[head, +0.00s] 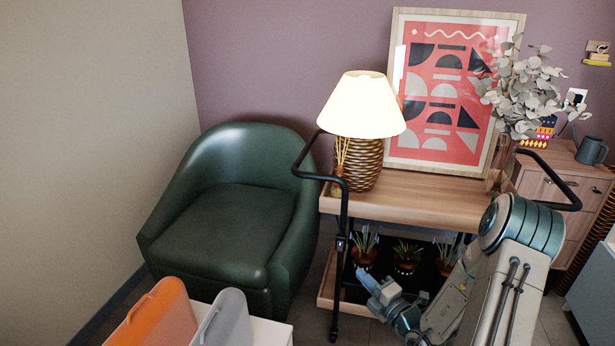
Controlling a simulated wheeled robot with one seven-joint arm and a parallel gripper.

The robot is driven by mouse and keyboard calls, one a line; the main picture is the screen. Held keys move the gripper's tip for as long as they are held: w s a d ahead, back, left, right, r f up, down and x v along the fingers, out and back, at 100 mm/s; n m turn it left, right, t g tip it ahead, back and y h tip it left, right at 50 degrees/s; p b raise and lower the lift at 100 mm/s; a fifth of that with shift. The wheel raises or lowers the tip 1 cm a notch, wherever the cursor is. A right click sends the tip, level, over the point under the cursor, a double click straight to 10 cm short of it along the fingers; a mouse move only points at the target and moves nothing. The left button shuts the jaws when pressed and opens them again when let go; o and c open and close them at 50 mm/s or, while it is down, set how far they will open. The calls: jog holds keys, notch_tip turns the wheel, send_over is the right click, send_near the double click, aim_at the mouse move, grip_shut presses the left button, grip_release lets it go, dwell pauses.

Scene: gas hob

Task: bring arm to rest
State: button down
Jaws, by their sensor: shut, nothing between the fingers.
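My gripper (368,282) shows at the lower middle right, with pale blue fingers pointing up and left. It is shut and holds nothing. My arm (505,265) is folded at the lower right, its large elbow joint raised and the forearm reaching down and left. In the picture the gripper overlaps the lower shelf of a wooden cart (430,205). I cannot tell how far apart they are. The hand's lower part is partly cut by the bottom edge of the view.
A green armchair (225,225) stands left of the cart. The cart bears a lit lamp (362,105), a framed print (440,95) and potted plants (407,255). Orange (155,318) and grey (228,320) items stand at the bottom left. A wooden cabinet (562,185) is at right.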

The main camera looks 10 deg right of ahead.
jog(key=s+a+r+n+g+y+p, duration=0.3)
jog(key=s+a+r+n+g+p, duration=0.3)
jog(key=r+n, duration=0.35)
jog(key=s+a+r+n+g+y+p, duration=0.35)
jog(key=a+r+n+g, duration=0.25)
jog(key=a+r+n, duration=0.35)
jog(key=s+a+r+n+g+h+p, duration=0.1)
jog(key=s+r+n+g+h+p, duration=0.35)
jog(key=s+r+n+p, duration=0.6)
jog(key=s+d+r+n+t+h+p, duration=0.1)
jog(key=d+r+n+h, duration=0.3)
jog(key=n, duration=0.5)
jog(key=s+d+r+n+t+h+p, duration=0.1)
jog(key=s+d+r+n+h+p, duration=0.2)
jog(key=r+n, duration=0.6)
jog(key=d+h+p, duration=0.1)
jog(key=d+h, duration=0.1)
jog(key=shift+s+t+h, duration=0.3)
jog(key=shift+t+h, duration=0.05)
jog(key=shift+h, duration=0.05)
